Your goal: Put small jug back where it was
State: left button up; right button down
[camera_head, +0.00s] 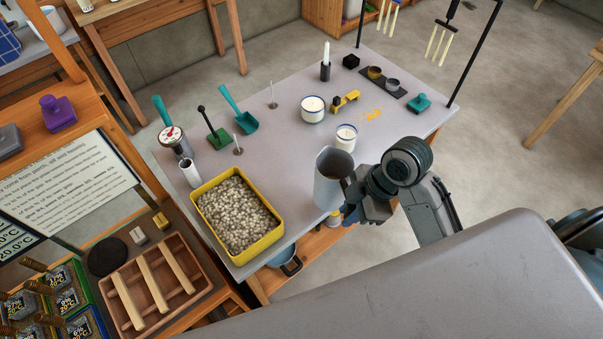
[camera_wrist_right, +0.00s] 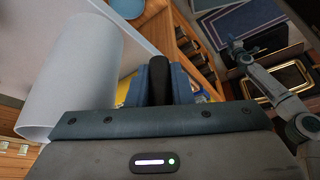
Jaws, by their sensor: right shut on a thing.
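The small jug is a tall pale grey cylinder (camera_head: 328,182) with an open top, at the front edge of the grey table in the head view. My right gripper (camera_head: 352,190) is shut on the jug's dark handle, on the jug's right side. The wrist view shows the pale jug body (camera_wrist_right: 78,75) on the left and the dark handle (camera_wrist_right: 160,82) between the fingers. The jug looks about upright in the head view. I cannot tell whether its base touches the table. My left gripper does not show.
On the grey table (camera_head: 290,175), a yellow tub of pebbles (camera_head: 205,207) stands left of the jug. The table's middle is clear.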

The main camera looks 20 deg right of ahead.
jog(key=w+a+f+p, duration=0.2)
jog(key=w+p, duration=0.1)
jog(key=w, duration=0.3)
jog(key=w+a+f+p, duration=0.2)
jog(key=w+a+p, duration=0.1)
jog(key=w, duration=0.3)
jog(key=shift+w+a+f, duration=0.2)
jog(key=shift+w+f, duration=0.15)
jog(key=shift+f, duration=0.15)
jog(key=c, duration=1.6)
grip_release()
jog(key=o, duration=0.3)
